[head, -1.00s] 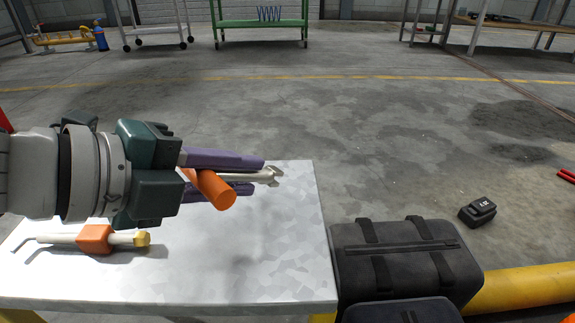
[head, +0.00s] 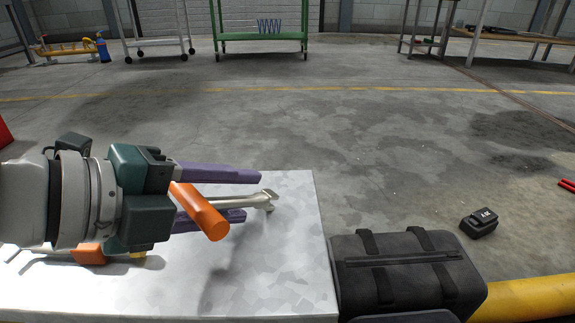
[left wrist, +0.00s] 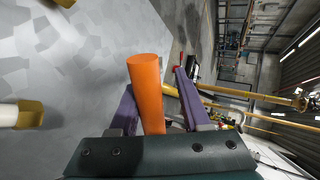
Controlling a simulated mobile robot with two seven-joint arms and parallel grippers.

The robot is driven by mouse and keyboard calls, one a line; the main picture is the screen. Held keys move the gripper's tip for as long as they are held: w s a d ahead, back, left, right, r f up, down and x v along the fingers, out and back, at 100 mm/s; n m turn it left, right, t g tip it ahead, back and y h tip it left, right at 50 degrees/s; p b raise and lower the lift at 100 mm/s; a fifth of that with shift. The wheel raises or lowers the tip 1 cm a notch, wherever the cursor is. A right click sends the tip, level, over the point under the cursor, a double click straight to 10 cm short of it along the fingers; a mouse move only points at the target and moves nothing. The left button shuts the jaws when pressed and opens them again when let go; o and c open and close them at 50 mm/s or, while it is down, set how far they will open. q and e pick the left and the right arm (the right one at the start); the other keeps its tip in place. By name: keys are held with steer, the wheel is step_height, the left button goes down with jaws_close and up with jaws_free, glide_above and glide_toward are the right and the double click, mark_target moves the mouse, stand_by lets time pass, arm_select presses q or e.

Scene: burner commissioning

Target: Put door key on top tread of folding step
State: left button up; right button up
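The door key, taken to be the piece with a metal shaft (head: 240,203) and an orange cross-handle (head: 200,212), is at my left gripper (head: 252,196). The gripper's purple fingers stand apart; the shaft runs between them, nearer the lower one. In the left wrist view the orange handle (left wrist: 146,92) stands between the fingers, with a gap to the right one. The key is over a pale mottled metal top (head: 285,250); I cannot tell whether it touches it, or whether this is the folding step's top tread. My right gripper is not in view.
A tool with an orange collar (head: 90,253) lies on the metal top, partly hidden by my gripper. A black bag (head: 405,268) stands against its right side. A yellow pipe (head: 525,298) and a black block (head: 479,223) are further right.

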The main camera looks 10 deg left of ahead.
mark_target(191, 198)
arm_select(q)
steer(key=p+v, duration=0.1)
steer(key=v, duration=0.6)
steer(key=shift+s, duration=0.1)
